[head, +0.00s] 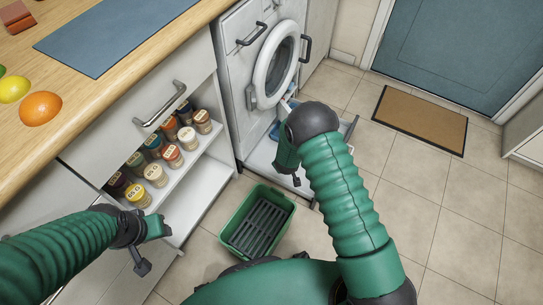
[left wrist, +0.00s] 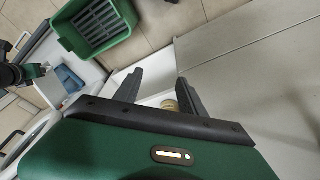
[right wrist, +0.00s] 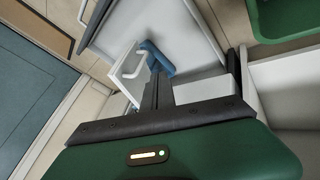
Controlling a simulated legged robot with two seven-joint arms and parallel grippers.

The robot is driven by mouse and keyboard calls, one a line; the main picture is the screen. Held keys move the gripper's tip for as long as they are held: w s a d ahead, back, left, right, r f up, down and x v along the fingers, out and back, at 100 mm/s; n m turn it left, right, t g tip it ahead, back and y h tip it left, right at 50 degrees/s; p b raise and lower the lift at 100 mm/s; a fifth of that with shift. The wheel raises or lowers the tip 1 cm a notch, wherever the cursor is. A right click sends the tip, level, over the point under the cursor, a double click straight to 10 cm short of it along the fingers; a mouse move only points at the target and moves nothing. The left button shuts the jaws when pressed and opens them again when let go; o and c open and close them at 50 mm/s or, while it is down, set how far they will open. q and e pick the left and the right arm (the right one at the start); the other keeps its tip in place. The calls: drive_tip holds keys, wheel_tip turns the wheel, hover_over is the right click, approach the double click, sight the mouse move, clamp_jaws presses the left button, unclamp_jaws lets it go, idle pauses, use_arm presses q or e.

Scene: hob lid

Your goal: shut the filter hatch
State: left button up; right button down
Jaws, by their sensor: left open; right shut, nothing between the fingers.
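In the head view my right arm covers most of that area. My right gripper (right wrist: 157,75) is shut and empty, low in front of the machine, close to the flap; I cannot tell whether they touch.
A pale tray or pulled-out drawer (head: 262,155) juts from the machine's base. A green crate (head: 228,230) stands on the floor before it. A worktop (head: 130,62) runs along the left; tiled floor is free at right.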

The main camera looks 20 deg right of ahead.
use_arm(q)
drive_tip(key=s+b+x, duration=0.2)
drive_tip(key=b+x, duration=0.6)
drive_tip(key=shift+a+f, duration=0.15)
drive_tip(key=shift+f, duration=0.3)
use_arm(e)
drive_tip(key=w+d+f, duration=0.6)
drive_tip(key=w+f, duration=0.1)
drive_tip(key=f, duration=0.1)
drive_tip(key=shift+d+f, duration=0.15)
drive_tip(key=shift+f, duration=0.25)
use_arm(q)
drive_tip(key=shift+f, duration=0.1)
use_arm(e)
drive_tip(key=shift+d, duration=0.1)
